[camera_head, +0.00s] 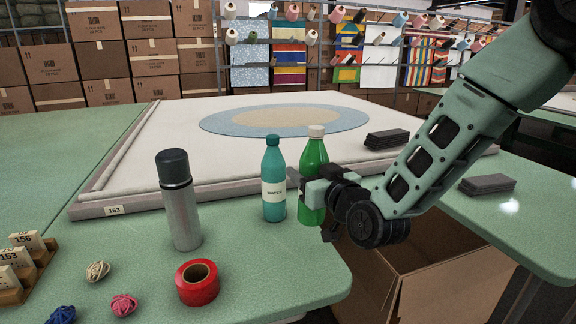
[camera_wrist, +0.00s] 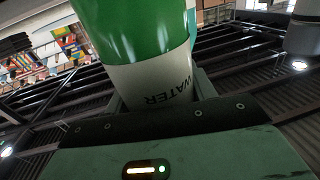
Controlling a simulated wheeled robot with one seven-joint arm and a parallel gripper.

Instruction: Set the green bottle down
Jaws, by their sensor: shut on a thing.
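The green bottle (camera_head: 314,165) with a white cap stands upright near the table's front right, beside the framed panel. My gripper (camera_head: 318,190) is shut on it from the right, around its lower half. In the wrist view the green bottle (camera_wrist: 140,40) fills the upper middle, with its white "WATER" label (camera_wrist: 150,85) close to the jaws. I cannot tell whether its base touches the table, as the gripper and the teal bottle crowd that spot. The teal water bottle (camera_head: 273,180) stands just left of it.
A steel flask (camera_head: 180,205), a red tape roll (camera_head: 197,282) and yarn balls (camera_head: 123,304) are to the left. A framed panel (camera_head: 130,165) lies behind. An open cardboard box (camera_head: 440,285) is below right. Dark pads (camera_head: 487,184) lie at right. Green tabletop (camera_head: 270,265) is clear in front.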

